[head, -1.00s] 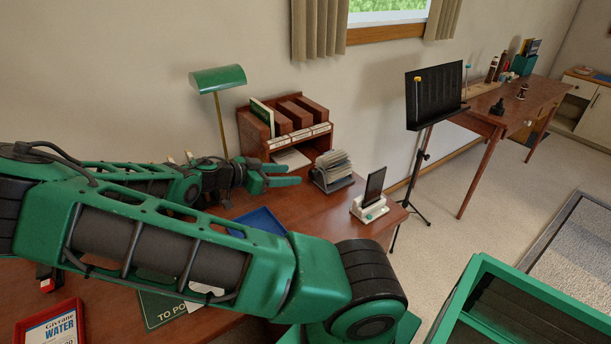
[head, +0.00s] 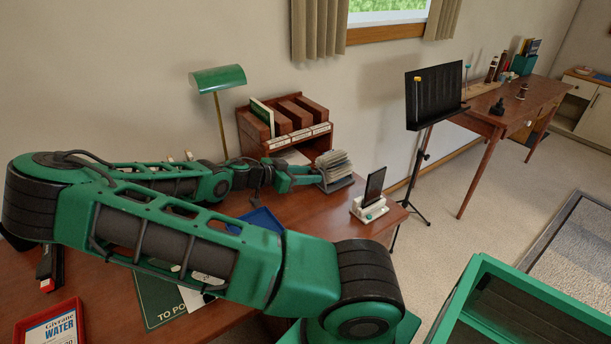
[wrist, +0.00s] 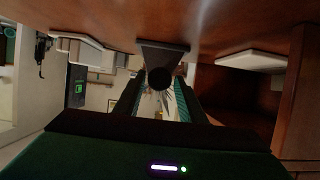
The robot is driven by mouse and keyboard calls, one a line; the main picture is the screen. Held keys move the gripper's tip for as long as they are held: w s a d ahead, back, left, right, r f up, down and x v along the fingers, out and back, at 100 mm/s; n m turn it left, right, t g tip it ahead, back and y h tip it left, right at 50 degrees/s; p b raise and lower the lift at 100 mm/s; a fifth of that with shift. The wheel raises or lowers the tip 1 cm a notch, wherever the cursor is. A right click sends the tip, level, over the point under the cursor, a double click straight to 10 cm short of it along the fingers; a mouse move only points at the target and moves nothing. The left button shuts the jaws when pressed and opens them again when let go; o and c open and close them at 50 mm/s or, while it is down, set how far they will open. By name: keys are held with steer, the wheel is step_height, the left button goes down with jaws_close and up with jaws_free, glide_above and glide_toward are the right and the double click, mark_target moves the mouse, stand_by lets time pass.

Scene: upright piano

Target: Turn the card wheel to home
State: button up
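The card wheel (head: 335,166), a fan of pale cards on a dark stand, sits on the desk in front of the brown organizer. My gripper (head: 318,178) reaches it from the left, and its fingertips are beside the wheel's near-left side. In the wrist view, my gripper's two fingers (wrist: 158,90) are apart, with the wheel's round dark knob (wrist: 160,78) between their tips. Part of the dark stand (wrist: 162,48) and some pale card edges show there too. I cannot tell whether a finger touches the knob. The wheel's home mark cannot be made out.
The brown organizer (head: 290,125) stands close behind the wheel. A phone on a white stand (head: 371,200) is to its right, near the desk's edge. A green lamp (head: 217,79) stands at the left, and a blue tray (head: 262,221) lies below my forearm.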

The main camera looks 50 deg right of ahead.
steer(key=c, duration=0.6)
steer(key=shift+w, duration=0.1)
steer(key=shift+w+n+g, duration=0.2)
steer(key=shift+n+g, duration=0.5)
steer(key=shift+n, duration=0.4)
steer(key=shift+w+d+n+g, duration=0.1)
steer(key=shift+w+n+g, duration=0.05)
steer(key=shift+n+g, duration=0.9)
steer(key=n, duration=0.1)
steer(key=n+g, duration=0.1)
steer(key=n, duration=0.1)
steer(key=shift+w+f+n+g, duration=0.2)
steer(key=shift+n+g, duration=0.05)
steer(key=shift+f+n+g+h, duration=0.15)
steer(key=shift+n+g+h, duration=0.25)
steer(key=shift+n, duration=0.6)
